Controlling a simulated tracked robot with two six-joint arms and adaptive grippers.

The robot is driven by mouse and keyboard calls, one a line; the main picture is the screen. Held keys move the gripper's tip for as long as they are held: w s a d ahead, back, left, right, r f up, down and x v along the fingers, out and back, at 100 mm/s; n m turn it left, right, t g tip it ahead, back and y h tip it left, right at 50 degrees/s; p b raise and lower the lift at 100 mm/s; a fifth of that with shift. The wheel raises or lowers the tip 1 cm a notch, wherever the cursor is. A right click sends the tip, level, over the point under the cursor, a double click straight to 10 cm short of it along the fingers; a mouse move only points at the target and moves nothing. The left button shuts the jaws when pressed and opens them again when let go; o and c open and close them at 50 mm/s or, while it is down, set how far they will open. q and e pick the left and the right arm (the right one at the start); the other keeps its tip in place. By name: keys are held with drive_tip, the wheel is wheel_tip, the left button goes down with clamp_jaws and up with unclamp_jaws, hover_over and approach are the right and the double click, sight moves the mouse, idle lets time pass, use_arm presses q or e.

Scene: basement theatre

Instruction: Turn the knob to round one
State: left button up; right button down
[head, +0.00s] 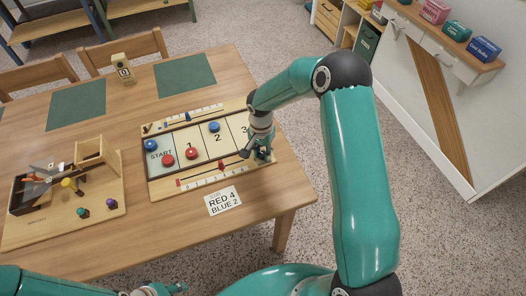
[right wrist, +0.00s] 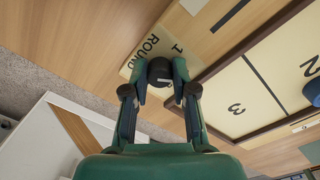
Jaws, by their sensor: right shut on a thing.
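The knob (right wrist: 160,72) is dark and round with a pale mark on top. It sits on a light wooden plate (right wrist: 135,60) printed "ROUND" and "1" at the end of the game board. My right gripper (right wrist: 160,88) has its two fingers closed on either side of the knob. In the head view my right gripper (head: 259,155) is at the right end of the game board (head: 160,190) and hides the knob. My left gripper (head: 168,290) shows only in part at the bottom edge, and its fingers are unclear.
Red and blue pucks lie on the board's lanes, including a red one (head: 191,153) and a blue one (head: 214,127). A card (head: 223,201) reads "RED 4 BLUE 2". A wooden tray (head: 100,218) with small parts stands at left. Green mats (head: 185,74) lie behind.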

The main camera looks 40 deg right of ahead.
drive_tip(key=shift+f+n+b, duration=0.15)
drive_tip(key=shift+n+b, duration=0.85)
drive_tip(key=shift+b, duration=0.2)
drive_tip(key=n+b, duration=0.2)
drive_tip(key=shift+n, duration=0.3)
drive_tip(key=n+b, duration=0.2)
drive_tip(key=n, duration=0.1)
drive_tip(key=shift+r+n+b, duration=0.2)
drive_tip(key=shift+n+b, duration=0.2)
drive_tip(key=shift+n, duration=1.4)
drive_tip(key=c, duration=0.9)
unclamp_jaws()
drive_tip(key=shift+c, duration=0.2)
